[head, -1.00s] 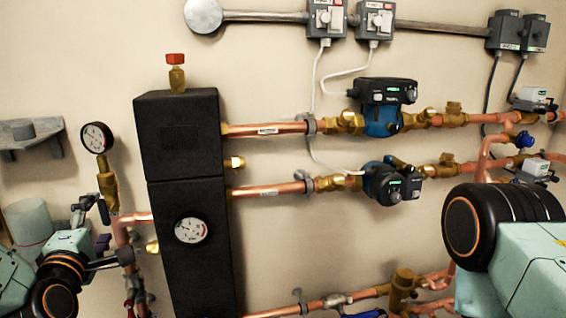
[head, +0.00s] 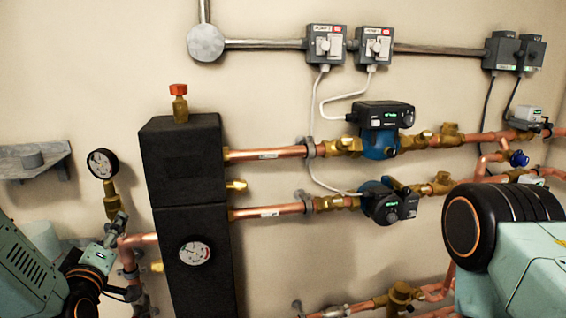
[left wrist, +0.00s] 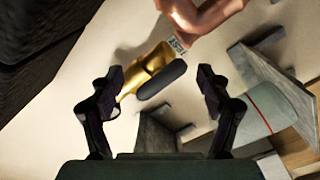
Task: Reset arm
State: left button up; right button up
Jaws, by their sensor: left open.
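My left arm comes in at the lower left of the head view, with the left gripper (head: 118,224) by the copper pipe below the round pressure gauge (head: 102,163). In the left wrist view my left gripper (left wrist: 160,77) is open, its two dark fingers apart. A brass fitting (left wrist: 149,64) and a dark, edge-on round part show beyond and between the fingers; I cannot tell whether anything touches. My right arm fills the lower right of the head view, and its gripper is out of frame.
A black insulated block (head: 185,165) with a dial stands right of my left gripper. Copper pipes with blue pumps (head: 378,145) run along the wall. A grey wall shelf (head: 35,160) is at the left. A pale cylinder (left wrist: 250,110) shows in the left wrist view.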

pick_arm(q)
jog(key=m+p, duration=0.2)
jog(key=m, duration=0.2)
jog(key=shift+d+r+m, duration=0.1)
jog(key=shift+r+m, duration=0.05)
jog(key=shift+m, duration=0.15)
jog(key=m+p, duration=0.2)
jog(key=m, duration=0.3)
jog(key=v, duration=0.4)
jog(key=shift+s+d, duration=0.1)
jog(key=shift+s, duration=0.15)
jog(key=shift+p, duration=0.3)
